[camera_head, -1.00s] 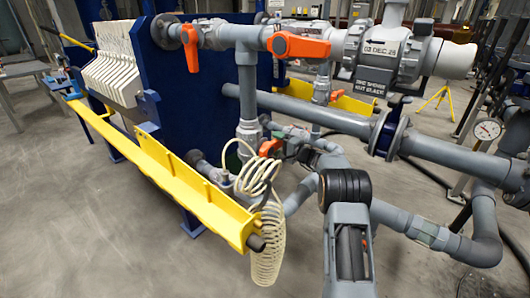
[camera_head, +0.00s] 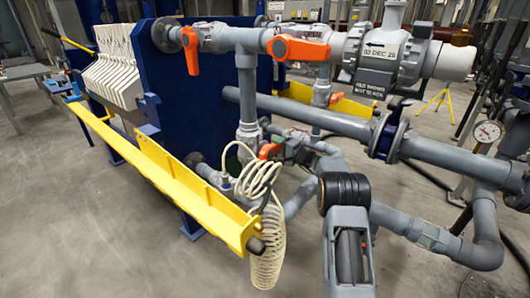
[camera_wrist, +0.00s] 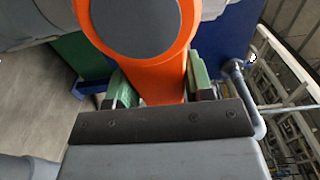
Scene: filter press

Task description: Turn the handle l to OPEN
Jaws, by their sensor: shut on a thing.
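An orange lever handle (camera_wrist: 160,70) with a round grey hub fills the top of the wrist view. My gripper (camera_wrist: 160,88) is shut on its arm, with a green-padded finger on each side. In the head view the held handle appears to be the low orange one (camera_head: 269,151) by the vertical grey pipe, behind the coiled hose. My gripper is small and partly hidden there, just right of that handle. I cannot read any handle label or OPEN mark.
Other orange handles are on the upper pipe, one hanging down (camera_head: 190,50) and one lying along it (camera_head: 298,48). A cream coiled hose (camera_head: 268,240) hangs at the yellow rail's end (camera_head: 170,175). Grey pipes (camera_head: 300,113) surround my arm. Floor at lower left is clear.

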